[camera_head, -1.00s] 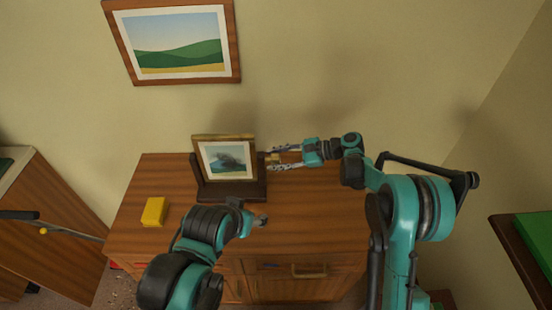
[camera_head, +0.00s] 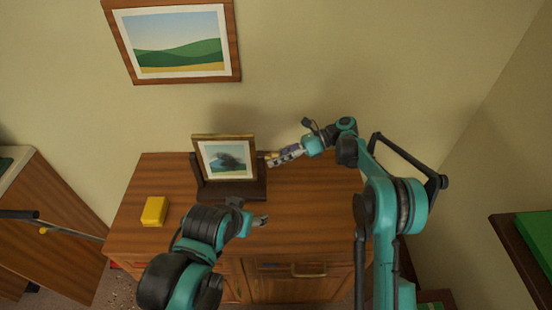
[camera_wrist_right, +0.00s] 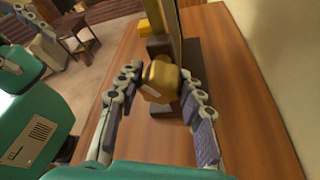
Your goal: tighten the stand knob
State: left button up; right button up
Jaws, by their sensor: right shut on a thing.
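A framed picture (camera_head: 226,157) stands upright in a dark wooden stand (camera_head: 232,190) on the cabinet. The stand knob (camera_wrist_right: 160,81) is a brass-coloured faceted block with a pale mark, at the stand's side in the right wrist view. My right gripper (camera_head: 270,160) is at the right side of the stand. In the right wrist view its two fingers (camera_wrist_right: 158,85) are shut on the knob, one on each side. My left gripper (camera_head: 258,219) is in front of the stand, apart from it; its jaws are too small to read.
A yellow block (camera_head: 154,211) lies on the wooden cabinet top (camera_head: 310,215) left of the stand. A landscape picture (camera_head: 172,40) hangs on the wall behind. The cabinet top right of the stand is clear. A dark shelf with a green item (camera_head: 537,240) is at the far right.

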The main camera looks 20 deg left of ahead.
jog(key=shift+m, duration=0.3)
dwell(0.4)
jog(key=o, duration=1.2)
jog(key=shift+c, duration=0.2)
jog(key=shift+w, duration=0.1)
jog(key=v, duration=1.2)
